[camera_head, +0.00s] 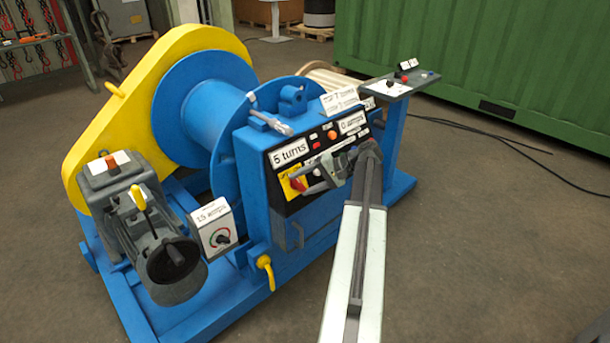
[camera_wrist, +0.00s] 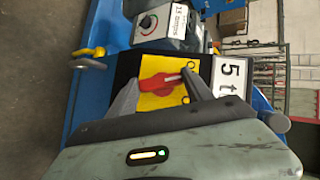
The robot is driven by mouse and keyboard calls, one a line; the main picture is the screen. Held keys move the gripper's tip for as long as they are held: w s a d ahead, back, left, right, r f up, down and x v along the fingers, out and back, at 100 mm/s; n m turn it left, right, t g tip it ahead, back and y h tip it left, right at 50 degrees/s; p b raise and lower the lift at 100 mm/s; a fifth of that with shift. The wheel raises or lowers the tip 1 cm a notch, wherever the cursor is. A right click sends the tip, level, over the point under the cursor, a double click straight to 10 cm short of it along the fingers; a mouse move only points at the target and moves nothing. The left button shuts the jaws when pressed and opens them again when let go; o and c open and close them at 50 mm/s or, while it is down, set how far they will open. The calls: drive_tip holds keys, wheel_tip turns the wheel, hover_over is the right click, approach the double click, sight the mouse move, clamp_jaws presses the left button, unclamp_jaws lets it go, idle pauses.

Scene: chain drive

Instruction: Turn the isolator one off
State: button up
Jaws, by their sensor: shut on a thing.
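The isolator is a red rotary handle (camera_wrist: 160,82) on a yellow plate, on the dark control panel of the blue winch. It also shows in the head view (camera_head: 297,184), partly covered by my gripper. My gripper (camera_wrist: 161,79) has one finger on each side of the red handle and is shut on it. In the wrist view the handle lies roughly crosswise between the fingertips. In the head view my gripper (camera_head: 304,181) reaches in from the right, along the panel front.
A "5 turns" sign (camera_head: 289,152) sits just above the isolator. A dial box (camera_head: 215,228) stands to the left, and a yellow hook (camera_head: 265,268) hangs below. A pedestal console (camera_head: 400,82) stands at the right. The floor in front is clear.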

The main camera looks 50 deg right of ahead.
drive_tip(key=n+g+h+p, duration=0.1)
drive_tip(key=n+p, duration=0.1)
drive_tip(key=n+g+h+p, duration=0.1)
drive_tip(key=p, duration=0.1)
drive_tip(key=shift+a+r+n, duration=0.15)
drive_tip(key=shift+n, duration=0.25)
idle(0.4)
drive_tip(key=o, duration=1.4)
drive_tip(key=shift+c, duration=0.2)
drive_tip(key=shift+w, duration=0.1)
drive_tip(key=p+v, duration=0.6)
drive_tip(key=v, duration=0.1)
drive_tip(key=shift+s+r, duration=0.2)
drive_tip(key=shift+r, duration=0.15)
